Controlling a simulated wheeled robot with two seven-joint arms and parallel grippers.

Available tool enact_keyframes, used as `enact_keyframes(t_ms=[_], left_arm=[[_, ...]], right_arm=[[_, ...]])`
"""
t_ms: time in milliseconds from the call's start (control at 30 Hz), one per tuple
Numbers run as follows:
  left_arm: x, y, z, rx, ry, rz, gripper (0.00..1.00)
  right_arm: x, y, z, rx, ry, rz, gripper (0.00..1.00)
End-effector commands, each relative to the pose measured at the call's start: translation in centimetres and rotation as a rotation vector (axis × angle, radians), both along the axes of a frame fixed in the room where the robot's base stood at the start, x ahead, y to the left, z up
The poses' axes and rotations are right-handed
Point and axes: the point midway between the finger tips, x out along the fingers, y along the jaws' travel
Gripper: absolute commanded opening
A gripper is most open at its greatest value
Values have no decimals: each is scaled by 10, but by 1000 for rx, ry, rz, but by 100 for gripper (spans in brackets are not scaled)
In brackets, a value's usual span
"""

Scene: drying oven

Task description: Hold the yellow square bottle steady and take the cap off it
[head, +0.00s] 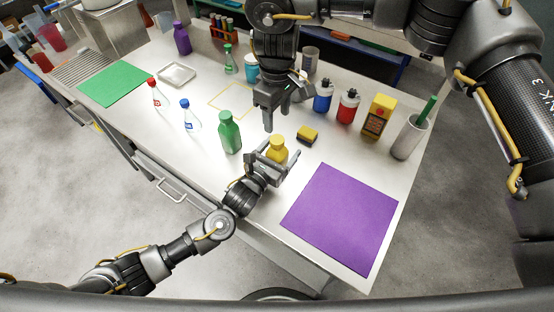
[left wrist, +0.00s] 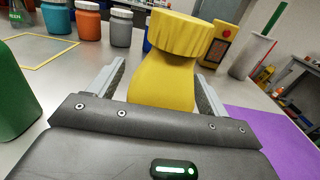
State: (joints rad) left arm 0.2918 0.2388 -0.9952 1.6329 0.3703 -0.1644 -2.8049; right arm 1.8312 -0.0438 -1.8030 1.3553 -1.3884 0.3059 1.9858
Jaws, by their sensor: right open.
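The yellow square bottle (head: 277,152) stands upright on the table, its yellow cap (left wrist: 185,35) on top. My left gripper (head: 277,158) is low at the bottle, one finger on each side of its body. In the left wrist view the bottle (left wrist: 162,83) sits between the fingertips, but I cannot tell whether both press on it. The bottle's lower part is hidden by the gripper. My right gripper (head: 282,118) is open and empty, pointing down above and slightly behind the cap, apart from it.
A green bottle (head: 230,133) stands just left of the yellow one. A yellow-black sponge (head: 307,135) lies to the right, near red (head: 348,107) and blue (head: 323,97) bottles. A purple mat (head: 341,220) covers the front right, otherwise clear.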

Motion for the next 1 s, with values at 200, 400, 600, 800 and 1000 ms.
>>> enact_keyframes(t_ms=[200, 400, 600, 800, 1000], left_arm=[[0, 0, 0, 0, 0, 0, 49], [0, 0, 0, 1, 1, 0, 23], [0, 0, -1, 1, 1, 0, 0], [0, 0, -1, 1, 1, 0, 0], [0, 0, -1, 1, 1, 0, 0]], right_arm=[[0, 0, 0, 0, 0, 0, 54], [0, 0, 0, 0, 0, 0, 54], [0, 0, 0, 1, 1, -19, 54], [0, 0, -1, 2, 1, -240, 54], [0, 0, 0, 2, 0, -387, 54]])
